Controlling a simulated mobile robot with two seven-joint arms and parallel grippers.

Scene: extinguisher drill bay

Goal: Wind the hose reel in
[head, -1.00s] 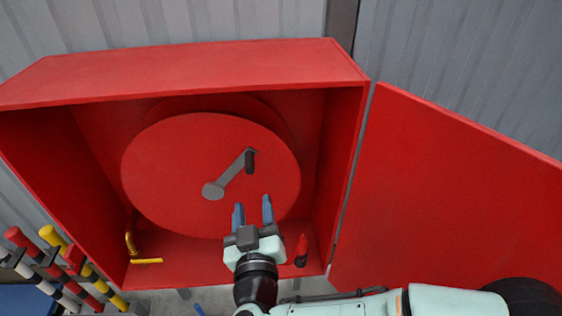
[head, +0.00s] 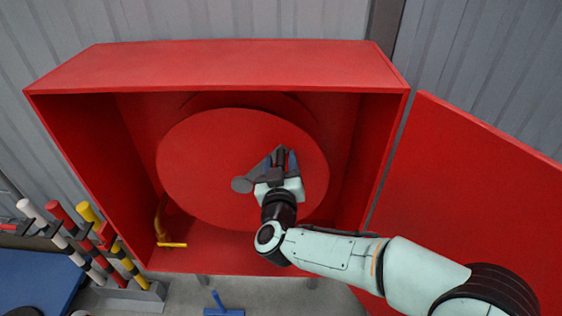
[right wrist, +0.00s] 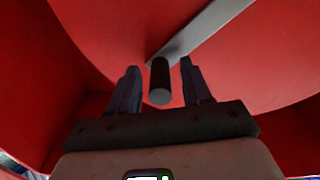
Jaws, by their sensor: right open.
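The hose reel (head: 205,155) is a large red disc inside an open red cabinet (head: 240,66). A grey crank arm (head: 243,184) runs from the disc's centre up and to the right; it also shows in the right wrist view (right wrist: 205,30). A dark crank handle (right wrist: 160,80) sticks out from the crank's outer end. My right gripper (head: 280,160) is at the handle, its fingers open. In the right wrist view the handle stands between the two fingers (right wrist: 160,83), with a gap on each side. My left gripper is not in view.
The cabinet door (head: 480,200) stands open at the right. A brass pipe with a yellow lever (head: 172,245) is at the cabinet's lower left. Striped poles (head: 100,240) stand in a rack left of the cabinet. A blue tool (head: 222,308) lies on the floor.

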